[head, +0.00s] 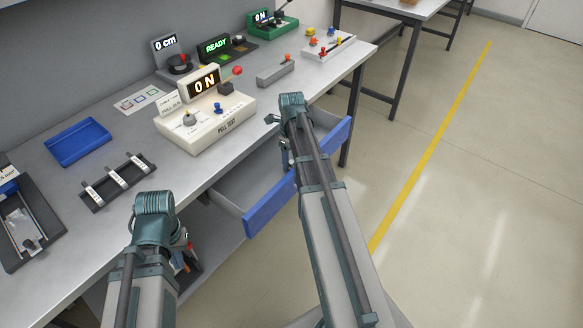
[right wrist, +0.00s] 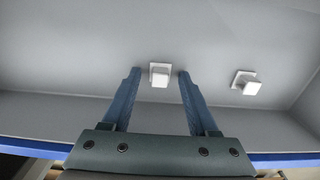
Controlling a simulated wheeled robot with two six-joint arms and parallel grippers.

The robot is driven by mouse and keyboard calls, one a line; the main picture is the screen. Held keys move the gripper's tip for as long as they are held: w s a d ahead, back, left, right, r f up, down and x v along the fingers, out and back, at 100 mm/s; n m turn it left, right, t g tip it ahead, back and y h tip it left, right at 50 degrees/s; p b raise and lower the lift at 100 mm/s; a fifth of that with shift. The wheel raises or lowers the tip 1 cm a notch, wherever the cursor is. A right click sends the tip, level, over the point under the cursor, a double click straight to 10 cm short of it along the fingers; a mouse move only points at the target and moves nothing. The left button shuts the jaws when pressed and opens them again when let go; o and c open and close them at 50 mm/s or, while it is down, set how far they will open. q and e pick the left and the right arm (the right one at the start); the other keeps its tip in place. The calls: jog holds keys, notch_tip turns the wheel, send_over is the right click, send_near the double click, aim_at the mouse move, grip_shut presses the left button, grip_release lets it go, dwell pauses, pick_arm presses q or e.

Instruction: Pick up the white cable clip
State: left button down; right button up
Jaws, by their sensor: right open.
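Two small white clips lie on the grey floor of the open drawer, as seen in the right wrist view. One white cable clip (right wrist: 159,79) is near the middle, between the fingertips of my right gripper (right wrist: 160,73). The fingers are apart and do not visibly close on it. The other white clip (right wrist: 246,83) lies further right, outside the fingers. In the head view, the clips cannot be made out and my right arm partly covers the drawer (head: 262,218). My left gripper (head: 188,240) is mostly hidden behind its arm beside the bench's front edge.
The drawer's walls and blue front surround the clips. Open floor lies right.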

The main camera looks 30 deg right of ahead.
aim_at(292, 161)
grip_shut()
jog(key=shift+r, duration=0.1)
dwell(0.3)
notch_tip(292, 161, up, 10)
jog(key=p, duration=1)
